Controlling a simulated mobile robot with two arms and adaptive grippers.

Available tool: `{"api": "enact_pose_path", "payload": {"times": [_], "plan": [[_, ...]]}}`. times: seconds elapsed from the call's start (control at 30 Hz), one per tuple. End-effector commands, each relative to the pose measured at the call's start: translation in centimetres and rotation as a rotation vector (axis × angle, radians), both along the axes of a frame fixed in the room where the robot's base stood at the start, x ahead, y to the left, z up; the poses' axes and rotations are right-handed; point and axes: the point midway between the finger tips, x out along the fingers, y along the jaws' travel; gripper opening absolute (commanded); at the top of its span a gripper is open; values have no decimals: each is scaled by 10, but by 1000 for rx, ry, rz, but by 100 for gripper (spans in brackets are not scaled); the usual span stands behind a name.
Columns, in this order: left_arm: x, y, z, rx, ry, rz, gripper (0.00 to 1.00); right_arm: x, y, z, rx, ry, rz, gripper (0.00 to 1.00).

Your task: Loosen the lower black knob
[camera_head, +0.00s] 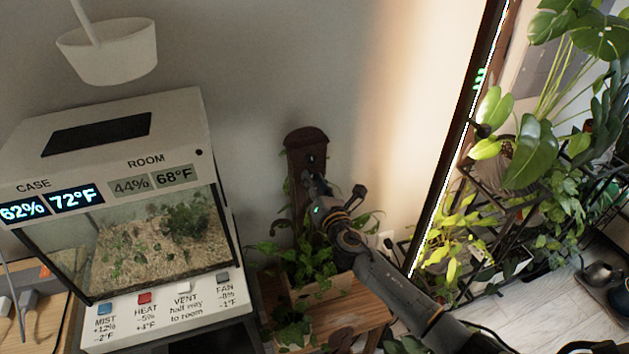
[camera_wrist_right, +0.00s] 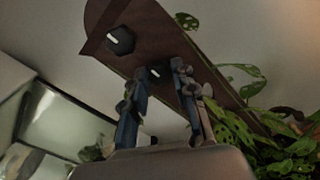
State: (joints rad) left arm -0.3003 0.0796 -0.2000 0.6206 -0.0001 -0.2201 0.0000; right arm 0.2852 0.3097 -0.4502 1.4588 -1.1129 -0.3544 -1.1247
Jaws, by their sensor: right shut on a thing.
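A dark brown wooden board (camera_head: 305,141) stands upright against the wall behind a planter. In the right wrist view the board (camera_wrist_right: 165,50) carries a black upper knob (camera_wrist_right: 120,40) with a white mark. The lower black knob (camera_wrist_right: 155,72) shows between the fingertips, partly hidden by them. My right gripper (camera_head: 313,181) reaches the board from the lower right and is shut on the lower knob; its two fingers also show in the right wrist view (camera_wrist_right: 158,80). In the head view the arm hides the lower knob. My left gripper is not in view.
A white terrarium case (camera_head: 170,110) with displays and buttons stands at left. Leafy vines (camera_head: 311,262) grow in a wooden planter below the board. A plant rack (camera_head: 480,215) fills the right side. A white hanging pot (camera_head: 107,50) is at upper left.

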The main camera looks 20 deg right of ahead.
Motion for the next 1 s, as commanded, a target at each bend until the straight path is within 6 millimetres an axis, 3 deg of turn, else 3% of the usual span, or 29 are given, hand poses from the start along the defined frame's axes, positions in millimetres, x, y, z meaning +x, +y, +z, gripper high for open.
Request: {"api": "enact_pose_path", "payload": {"times": [0.37, 0.4, 0.5, 0.83, 1.0], "plan": [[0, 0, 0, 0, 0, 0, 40, 0, 0, -1, -5, 2, 1, 0], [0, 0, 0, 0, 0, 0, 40, 0, 0, -1, -5, 2, 1, 36], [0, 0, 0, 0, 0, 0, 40, 0, 0, -1, -5, 1, 0, 50], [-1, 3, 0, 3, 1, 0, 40, -3, 0, -1, -4, 1, 0, 50], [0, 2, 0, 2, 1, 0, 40, -26, -1, -2, -5, 2, 1, 50]]}}
